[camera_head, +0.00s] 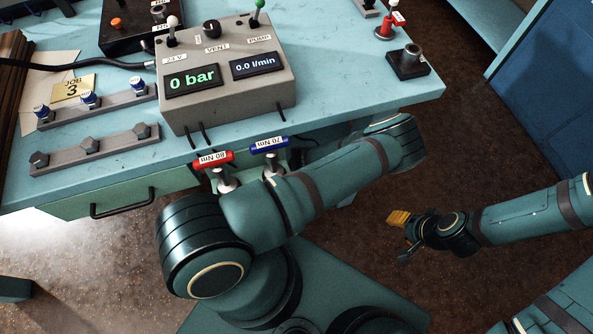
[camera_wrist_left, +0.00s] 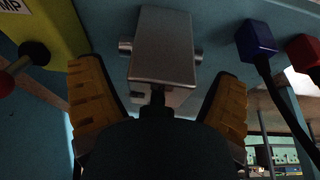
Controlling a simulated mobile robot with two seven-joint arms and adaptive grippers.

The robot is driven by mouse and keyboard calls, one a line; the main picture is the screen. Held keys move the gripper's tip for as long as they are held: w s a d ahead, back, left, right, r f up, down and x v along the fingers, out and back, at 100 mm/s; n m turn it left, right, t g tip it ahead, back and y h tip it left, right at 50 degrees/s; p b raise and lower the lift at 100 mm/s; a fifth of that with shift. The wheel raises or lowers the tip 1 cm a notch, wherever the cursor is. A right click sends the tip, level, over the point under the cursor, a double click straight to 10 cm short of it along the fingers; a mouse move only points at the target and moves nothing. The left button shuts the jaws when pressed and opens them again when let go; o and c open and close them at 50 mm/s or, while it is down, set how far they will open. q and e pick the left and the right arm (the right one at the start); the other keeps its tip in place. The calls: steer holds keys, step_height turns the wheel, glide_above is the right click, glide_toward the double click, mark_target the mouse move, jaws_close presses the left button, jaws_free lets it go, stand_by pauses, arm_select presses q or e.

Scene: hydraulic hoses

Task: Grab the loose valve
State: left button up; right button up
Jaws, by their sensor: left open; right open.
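In the left wrist view a silver metal block (camera_wrist_left: 162,45) with a short round stub on each side sits between the fingers of my left gripper (camera_wrist_left: 157,88). It may be the loose valve; no label shows on it. The yellow-padded fingers are open, one on each side, with gaps to the block. In the head view my left gripper is hidden. My right gripper (camera_head: 402,234) is open and empty over the dark floor, right of the bench. A red fitting (camera_head: 385,25) with a white-knobbed lever and a black block (camera_head: 408,62) stand on the bench's right part.
The bench (camera_head: 340,70) carries a grey control box (camera_head: 228,85) reading 0 bar and two grey rails with fittings at left. Red (camera_head: 213,159) and blue (camera_head: 270,145) torque tool handles stand at its front edge. The left wrist view shows blue (camera_wrist_left: 255,40) and red (camera_wrist_left: 303,52) blocks nearby.

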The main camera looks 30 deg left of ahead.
arm_select(q)
steer(key=shift+f, duration=0.1)
steer(key=c, duration=1.4)
steer(key=shift+o, duration=0.2)
steer(key=shift+w, duration=0.1)
